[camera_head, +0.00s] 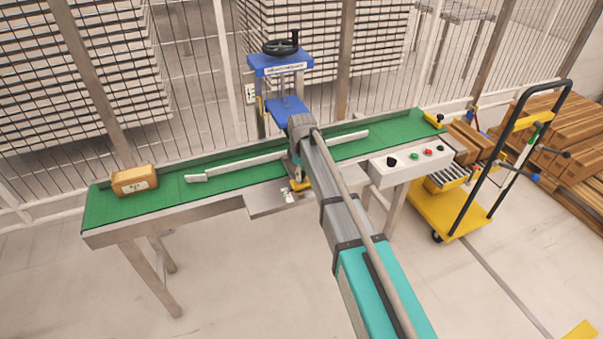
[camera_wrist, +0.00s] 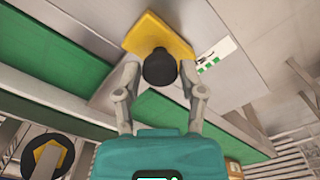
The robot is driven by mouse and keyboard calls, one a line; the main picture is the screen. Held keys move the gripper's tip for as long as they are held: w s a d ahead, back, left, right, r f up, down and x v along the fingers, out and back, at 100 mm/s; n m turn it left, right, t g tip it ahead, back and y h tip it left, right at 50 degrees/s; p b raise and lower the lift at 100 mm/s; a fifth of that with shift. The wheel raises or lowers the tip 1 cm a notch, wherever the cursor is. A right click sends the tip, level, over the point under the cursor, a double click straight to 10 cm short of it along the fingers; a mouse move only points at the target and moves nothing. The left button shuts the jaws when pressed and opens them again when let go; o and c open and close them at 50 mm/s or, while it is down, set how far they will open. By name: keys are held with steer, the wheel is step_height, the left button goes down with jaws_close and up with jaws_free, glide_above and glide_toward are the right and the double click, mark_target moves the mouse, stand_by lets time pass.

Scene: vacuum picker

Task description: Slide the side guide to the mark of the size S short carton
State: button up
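The white side guide (camera_head: 235,165) runs as a long rail along the green belt (camera_head: 125,207) in the head view. A yellow clamp plate (camera_wrist: 182,43) with a round black knob (camera_wrist: 160,70) shows in the wrist view. My gripper (camera_wrist: 160,76) is open, with one finger on each side of the knob and a small gap visible at both sides. In the head view my arm hides most of the gripper and knob.
A small brown carton (camera_head: 135,181) sits at the belt's left end. A blue press head with a handwheel (camera_head: 280,47) stands behind the belt. A control box (camera_head: 410,163) and a yellow cart (camera_head: 450,207) stand at the right. Wire fencing runs behind; the front floor is clear.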

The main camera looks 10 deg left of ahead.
jaws_close()
steer(key=shift+w+a, duration=0.15)
steer(key=shift+w, duration=0.05)
steer(key=o, duration=0.6)
jaws_free()
steer(key=shift+c, duration=0.2)
steer(key=shift+s, duration=0.15)
